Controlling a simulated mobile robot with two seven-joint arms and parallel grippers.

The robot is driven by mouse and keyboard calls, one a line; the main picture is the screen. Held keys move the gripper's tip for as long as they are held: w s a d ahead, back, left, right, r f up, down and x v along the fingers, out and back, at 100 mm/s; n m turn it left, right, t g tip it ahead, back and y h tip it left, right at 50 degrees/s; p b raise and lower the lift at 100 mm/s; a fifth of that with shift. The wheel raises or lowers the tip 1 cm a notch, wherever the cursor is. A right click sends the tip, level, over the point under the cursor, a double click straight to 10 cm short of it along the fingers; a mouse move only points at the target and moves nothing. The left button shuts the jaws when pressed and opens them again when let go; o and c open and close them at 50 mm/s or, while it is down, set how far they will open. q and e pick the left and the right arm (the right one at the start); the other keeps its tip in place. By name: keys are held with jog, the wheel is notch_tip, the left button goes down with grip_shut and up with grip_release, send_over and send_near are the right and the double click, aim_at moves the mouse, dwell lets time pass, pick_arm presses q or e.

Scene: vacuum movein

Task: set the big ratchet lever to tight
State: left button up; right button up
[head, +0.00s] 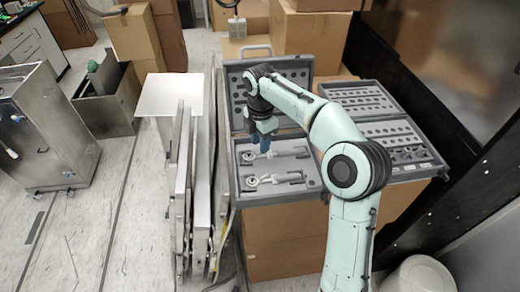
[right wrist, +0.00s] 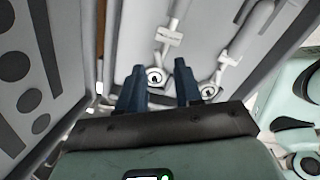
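Two grey ratchets lie in the front left tray of an open grey tool case (head: 236,172). The far ratchet (head: 249,157) and the near ratchet (head: 250,183) each have a round head at the left and a handle running right. I cannot tell for sure which is the big one, and the lever settings are too small to read. My right gripper (head: 262,147) points down over the far ratchet. In the right wrist view its dark blue fingers (right wrist: 160,82) stand apart, with one round ratchet head (right wrist: 155,76) showing between them. The other head (right wrist: 208,90) is beside the right finger. Contact cannot be told.
The case lid (head: 236,75) stands upright behind the trays. A second open case with sockets (head: 398,140) stands to the right. Upright panels (head: 202,200) stand close on the left. The cases rest on cardboard boxes (head: 282,245). A metal cabinet (head: 45,130) is farther left.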

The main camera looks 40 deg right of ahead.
jog(key=shift+w+f, duration=0.1)
jog(key=shift+f, duration=1.3)
grip_shut()
